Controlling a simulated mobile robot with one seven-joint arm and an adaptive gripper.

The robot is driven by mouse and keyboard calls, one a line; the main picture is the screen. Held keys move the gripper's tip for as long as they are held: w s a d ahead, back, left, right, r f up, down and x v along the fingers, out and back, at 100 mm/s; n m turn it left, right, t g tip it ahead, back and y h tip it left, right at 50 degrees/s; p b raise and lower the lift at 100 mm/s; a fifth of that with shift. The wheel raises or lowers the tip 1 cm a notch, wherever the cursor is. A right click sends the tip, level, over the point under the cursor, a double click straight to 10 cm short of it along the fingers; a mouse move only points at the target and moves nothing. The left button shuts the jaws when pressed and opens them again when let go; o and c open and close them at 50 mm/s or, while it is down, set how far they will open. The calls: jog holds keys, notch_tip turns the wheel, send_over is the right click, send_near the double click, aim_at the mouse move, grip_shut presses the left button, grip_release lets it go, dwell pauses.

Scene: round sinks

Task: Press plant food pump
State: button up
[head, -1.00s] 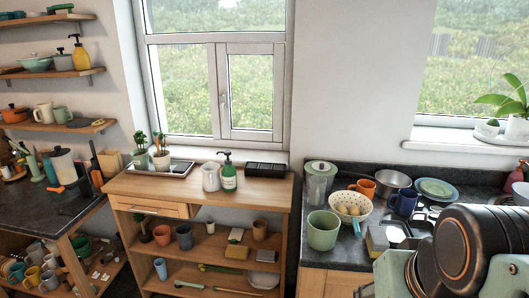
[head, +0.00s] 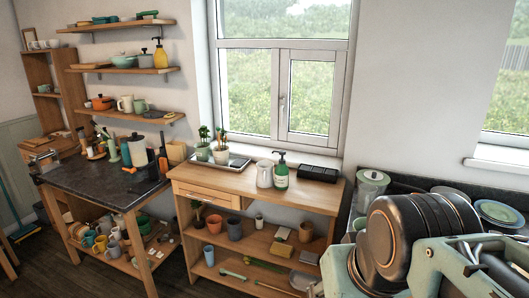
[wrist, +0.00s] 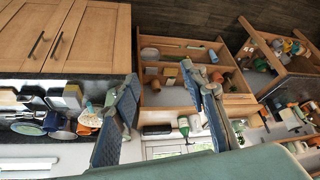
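A green pump bottle (head: 280,176) with a dark pump head and a pale label stands upright on top of the wooden bench, just right of a white jug (head: 264,175). It also shows in the wrist view (wrist: 183,126), where the room appears upside down. My gripper (wrist: 159,73) is open and empty in the wrist view, with its two fingers spread wide. The bottle lies well beyond the fingers, and nothing touches it. In the head view my arm fills the lower right corner, and I cannot make out the fingers there.
The wooden bench (head: 190,187) also bears a tray with potted plants (head: 221,154) and a black box (head: 318,174). Pots and tools fill its lower shelves. A yellow pump bottle (head: 160,54) stands on a wall shelf. A dark-topped table (head: 88,182) stands left. Dishes (head: 497,213) crowd the right counter.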

grip_shut()
dwell(1.4)
